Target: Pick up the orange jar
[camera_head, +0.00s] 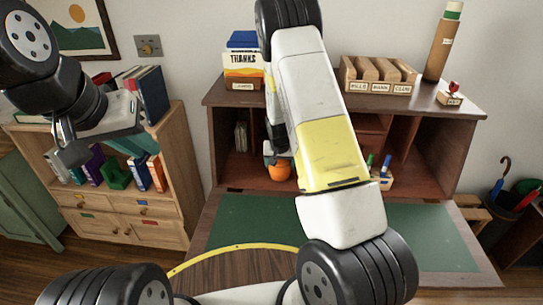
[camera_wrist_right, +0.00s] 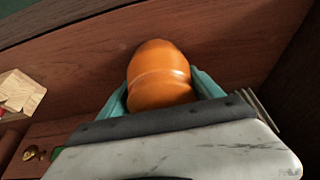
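The orange jar (camera_head: 281,171) stands in the lower middle compartment of the wooden desk, partly hidden by my right arm. In the right wrist view the jar (camera_wrist_right: 160,78) lies between the two teal fingers of my right gripper (camera_wrist_right: 162,85), one on each side. No clear gap shows between fingers and jar, but I cannot tell whether they are closed on it. In the head view my right gripper (camera_head: 277,155) is at the jar, mostly hidden. My left gripper (camera_head: 138,145) is in front of the bookcase, away from the jar; its finger opening is unclear.
Compartment walls and the shelf above surround the jar closely. A wooden pen holder (camera_head: 382,181) stands to its right. Wooden sorters (camera_head: 378,78), a stamp (camera_head: 450,95) and a tall tube (camera_head: 443,42) stand on the desk top.

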